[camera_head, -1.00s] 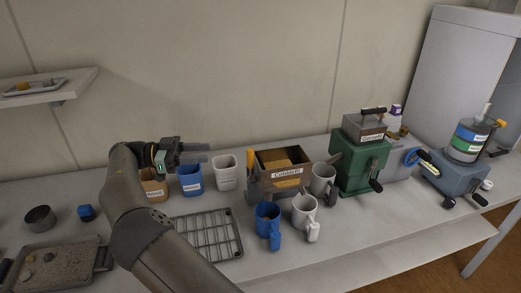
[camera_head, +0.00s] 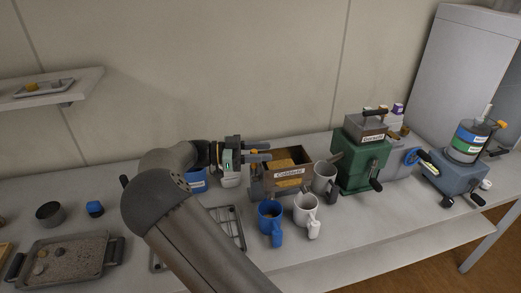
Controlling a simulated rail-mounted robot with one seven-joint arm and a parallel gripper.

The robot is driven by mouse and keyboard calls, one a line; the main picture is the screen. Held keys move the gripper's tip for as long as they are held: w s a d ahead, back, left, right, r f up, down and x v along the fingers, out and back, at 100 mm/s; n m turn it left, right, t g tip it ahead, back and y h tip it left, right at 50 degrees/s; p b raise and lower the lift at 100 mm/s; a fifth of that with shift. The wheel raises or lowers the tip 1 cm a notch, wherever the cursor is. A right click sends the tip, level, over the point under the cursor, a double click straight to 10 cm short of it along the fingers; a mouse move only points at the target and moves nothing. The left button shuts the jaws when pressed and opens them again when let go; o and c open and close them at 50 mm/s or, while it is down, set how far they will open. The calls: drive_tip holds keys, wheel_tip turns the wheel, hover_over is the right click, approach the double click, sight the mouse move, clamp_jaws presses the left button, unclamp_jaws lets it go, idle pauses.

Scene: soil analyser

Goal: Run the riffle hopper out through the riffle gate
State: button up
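The riffle box (camera_head: 288,183), a brown open-topped hopper with a white label, stands in the middle of the bench. Tan material (camera_head: 284,163) shows inside it. An orange lever (camera_head: 253,151) stands at its left side and is partly hidden by my gripper. My gripper (camera_head: 262,152) is at the hopper's upper left, its fingers pointing right. The fingers look apart, with the orange lever at or between them; whether they touch it I cannot tell. A blue mug (camera_head: 268,213) and a white mug (camera_head: 305,211) stand in front of the hopper. A grey mug (camera_head: 324,177) is at its right.
A green crusher (camera_head: 361,165) stands right of the hopper, with a blue-grey machine (camera_head: 459,174) farther right. A wire rack (camera_head: 229,222) lies partly under my arm.

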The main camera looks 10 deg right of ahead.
sight(263, 169)
clamp_jaws()
drive_tip(key=s+f+m+b, duration=0.1)
drive_tip(key=b, duration=0.3)
drive_tip(key=s+m+b, duration=0.1)
drive_tip(key=b, duration=0.2)
drive_tip(key=s+m+b, duration=0.1)
drive_tip(key=b, duration=0.2)
drive_tip(key=shift+f+y+b, duration=0.2)
drive_tip(key=shift+y+b, duration=0.1)
drive_tip(key=shift+s+r+m+b, duration=0.2)
drive_tip(key=shift+s+m+b, duration=0.15)
drive_tip(key=shift+m+b, duration=0.25)
unclamp_jaws()
